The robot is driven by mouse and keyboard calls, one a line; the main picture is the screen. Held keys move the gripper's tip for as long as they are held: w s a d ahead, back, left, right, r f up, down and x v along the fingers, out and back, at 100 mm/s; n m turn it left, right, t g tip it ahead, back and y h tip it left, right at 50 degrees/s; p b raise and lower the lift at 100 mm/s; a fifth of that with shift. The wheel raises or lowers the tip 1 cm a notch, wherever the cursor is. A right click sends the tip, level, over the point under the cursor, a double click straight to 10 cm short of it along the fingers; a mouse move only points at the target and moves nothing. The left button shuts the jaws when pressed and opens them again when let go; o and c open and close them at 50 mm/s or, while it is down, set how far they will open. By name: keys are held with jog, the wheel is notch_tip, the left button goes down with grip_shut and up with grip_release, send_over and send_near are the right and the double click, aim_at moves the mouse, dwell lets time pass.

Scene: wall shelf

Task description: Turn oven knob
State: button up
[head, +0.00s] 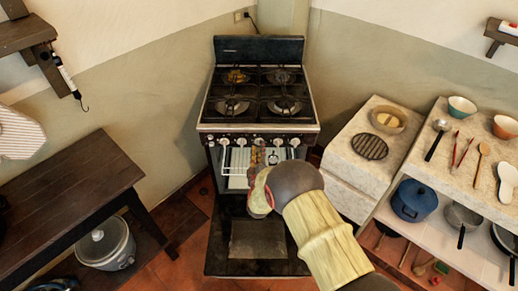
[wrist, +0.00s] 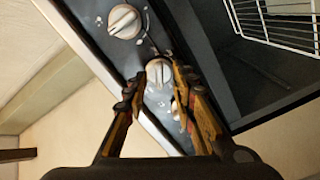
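The oven (head: 258,133) is a black and white stove with a row of white round knobs on its front panel. My gripper (head: 259,150) is in front of the middle of that panel and hides part of it. In the wrist view my gripper (wrist: 161,75) is open, with its fingertips apart on either side of a white knob (wrist: 159,73). I cannot tell whether the fingertips touch this knob. Another knob (wrist: 124,21) is clear at the upper left. A further white part is mostly hidden behind the right finger.
The oven door (head: 258,240) is folded down open below my arm, and a wire rack (wrist: 280,22) shows inside the oven. A dark wooden table (head: 75,185) is on the left. A pale counter (head: 355,155) and shelves with pots and utensils are on the right.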

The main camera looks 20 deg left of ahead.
jog(key=v, duration=1.1)
jog(key=shift+s, duration=0.15)
jog(key=shift+d, duration=0.1)
jog(key=shift+c, duration=1.4)
jog(key=c, duration=0.4)
grip_shut()
